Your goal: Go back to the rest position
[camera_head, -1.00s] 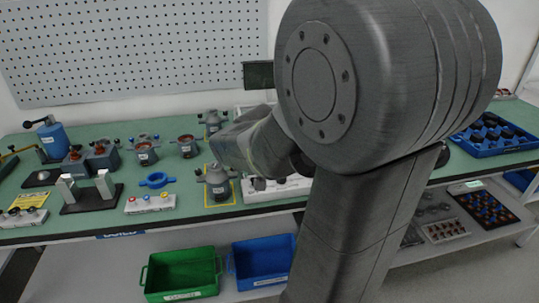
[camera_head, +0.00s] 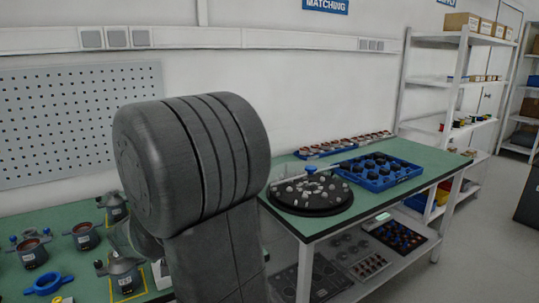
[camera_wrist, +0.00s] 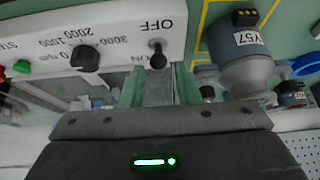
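My gripper (camera_wrist: 158,92) shows in the wrist view with its two greenish fingers apart and nothing clearly held between them. Just beyond the fingertips is a white control panel (camera_wrist: 120,22) with a black knob, a toggle switch (camera_wrist: 158,56) and OFF and ON labels, seen upside down. A grey stator unit (camera_wrist: 245,70) labelled Y57 stands to the right of the fingers, apart from them. In the head view my arm's large grey link fills the left middle and hides the gripper. A grey unit (camera_head: 123,272) stands inside a yellow outline on the green bench.
A second green bench (camera_head: 408,199) at right holds a round black tray (camera_head: 310,207) of small parts and a blue tray (camera_head: 412,181) of dark parts. Several units and a blue ring (camera_head: 47,284) lie at left. Shelves (camera_head: 432,82) stand behind. Open floor lies at right.

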